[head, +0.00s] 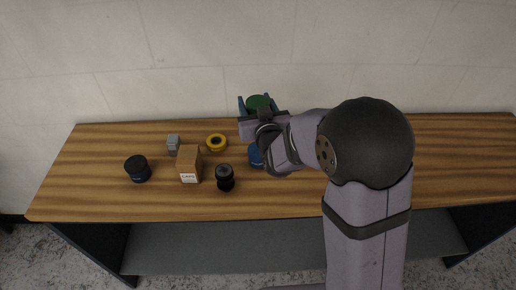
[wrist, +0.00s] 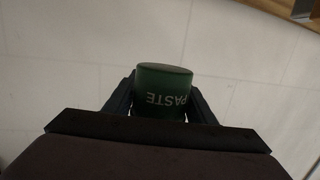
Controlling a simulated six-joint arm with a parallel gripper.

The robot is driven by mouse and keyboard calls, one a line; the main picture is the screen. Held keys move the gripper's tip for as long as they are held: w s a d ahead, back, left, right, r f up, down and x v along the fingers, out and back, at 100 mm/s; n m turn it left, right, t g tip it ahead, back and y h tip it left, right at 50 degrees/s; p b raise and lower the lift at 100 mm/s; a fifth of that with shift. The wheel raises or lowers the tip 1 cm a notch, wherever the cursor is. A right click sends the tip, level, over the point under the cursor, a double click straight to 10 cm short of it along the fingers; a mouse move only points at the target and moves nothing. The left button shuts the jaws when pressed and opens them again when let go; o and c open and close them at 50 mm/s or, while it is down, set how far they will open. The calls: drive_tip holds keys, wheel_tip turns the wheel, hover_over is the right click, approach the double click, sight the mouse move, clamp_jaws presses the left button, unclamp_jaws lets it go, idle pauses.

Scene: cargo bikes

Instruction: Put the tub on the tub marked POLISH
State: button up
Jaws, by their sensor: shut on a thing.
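My gripper (head: 257,104) is shut on a green tub (head: 258,102), which it holds above the back part of the bench. In the wrist view the green tub (wrist: 162,92) sits between the two dark fingers and bears the word PASTE, upside down in the picture. A dark tub (head: 138,170) stands at the left of the bench; its label is too small to read. A blue thing (head: 256,156), perhaps a tub, is partly hidden by my gripper and arm. I cannot read the word POLISH on anything.
On the wooden bench (head: 95,180) stand a cardboard box with a white label (head: 189,164), a yellow ring-shaped thing (head: 216,142), a small grey block (head: 173,142) and a black round thing (head: 225,178). A pale wall is behind. The bench's far left is clear.

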sight(258, 155)
wheel_tip(258, 155, down, 7)
drive_tip(key=p, duration=0.1)
idle(0.6)
drive_tip(key=shift+s+f, duration=0.1)
drive_tip(key=shift+f, duration=0.05)
drive_tip(key=shift+f+p, duration=0.45)
drive_tip(key=shift+f, duration=1.55)
drive_tip(key=shift+f, duration=0.2)
drive_tip(key=o, duration=1.2)
drive_tip(key=shift+r, duration=0.1)
